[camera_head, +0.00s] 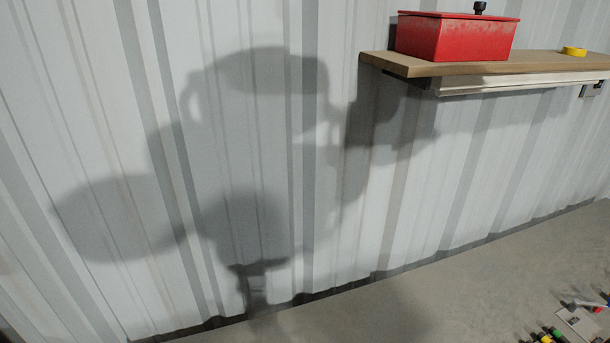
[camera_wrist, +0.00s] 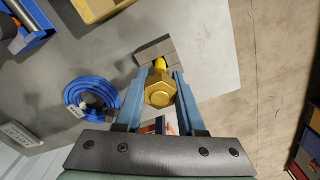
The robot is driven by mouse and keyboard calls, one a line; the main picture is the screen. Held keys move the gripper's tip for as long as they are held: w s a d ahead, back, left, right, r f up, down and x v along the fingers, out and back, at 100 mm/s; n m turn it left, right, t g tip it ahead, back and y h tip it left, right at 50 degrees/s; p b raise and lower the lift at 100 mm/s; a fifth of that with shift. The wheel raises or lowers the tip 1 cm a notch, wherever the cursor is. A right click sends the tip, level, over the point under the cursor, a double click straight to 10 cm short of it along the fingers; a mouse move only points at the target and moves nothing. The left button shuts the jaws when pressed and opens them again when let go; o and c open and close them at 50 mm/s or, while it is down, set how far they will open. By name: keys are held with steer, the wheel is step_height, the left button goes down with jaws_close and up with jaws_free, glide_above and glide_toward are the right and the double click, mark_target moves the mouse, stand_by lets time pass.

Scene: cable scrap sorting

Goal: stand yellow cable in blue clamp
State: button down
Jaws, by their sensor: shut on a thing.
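In the wrist view my gripper (camera_wrist: 158,92) is shut on a yellow piece (camera_wrist: 160,90) with a six-sided end, taken to be the yellow cable. Its hexagonal end faces the camera, and a narrower yellow part shows beyond it. A grey block (camera_wrist: 148,47) lies behind the yellow piece; I cannot tell whether they touch. I cannot pick out the blue clamp in either view. My gripper is outside the head view.
In the wrist view a coiled blue cable (camera_wrist: 84,91) lies left of my gripper, with a blue bin (camera_wrist: 37,15) and a yellow bin (camera_wrist: 88,13) farther up. The head view shows a wall shelf (camera_head: 480,67) with a red box (camera_head: 455,38), and small parts (camera_head: 578,322) at the lower right.

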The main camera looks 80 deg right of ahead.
steer(key=shift+r+p, duration=2)
steer(key=shift+r, duration=0.05)
